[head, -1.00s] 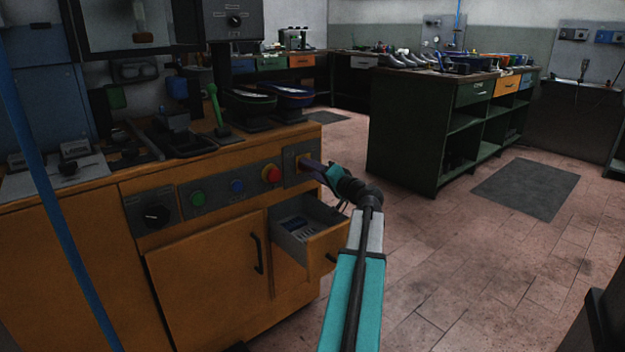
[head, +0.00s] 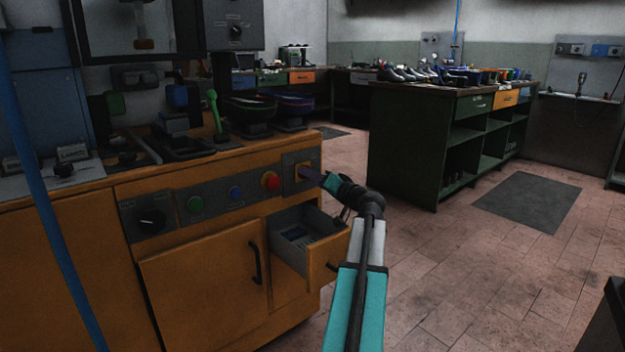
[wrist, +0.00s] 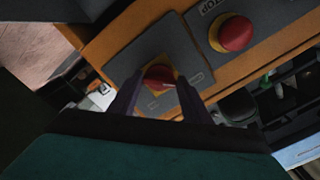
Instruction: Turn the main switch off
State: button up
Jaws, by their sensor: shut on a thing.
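The main switch is a red rotary knob (wrist: 158,76) on a yellow plate, set in a grey panel (wrist: 190,57). In the head view its yellow plate (head: 301,172) shows at the right end of the orange cabinet's control strip. My gripper (head: 312,175) reaches it from the right. In the wrist view the two dark fingers of my gripper (wrist: 158,84) stand on either side of the knob, shut on it. A small pale mark shows on the knob. The fingers hide part of it, and I cannot read its position.
A red stop button (wrist: 235,33) sits beside the switch, also in the head view (head: 271,181). Green (head: 195,204) and blue (head: 235,193) buttons and a black dial (head: 152,221) are further left. An open drawer (head: 318,252) juts out below my gripper. Floor to the right is clear.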

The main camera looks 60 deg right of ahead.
jog(key=o, duration=1.1)
jog(key=p+v, duration=0.3)
jog(key=v, duration=1)
jog(key=shift+s+a+p, duration=0.25)
jog(key=shift+s+p, duration=0.1)
jog(key=shift+p, duration=0.05)
jog(key=shift+r, duration=0.1)
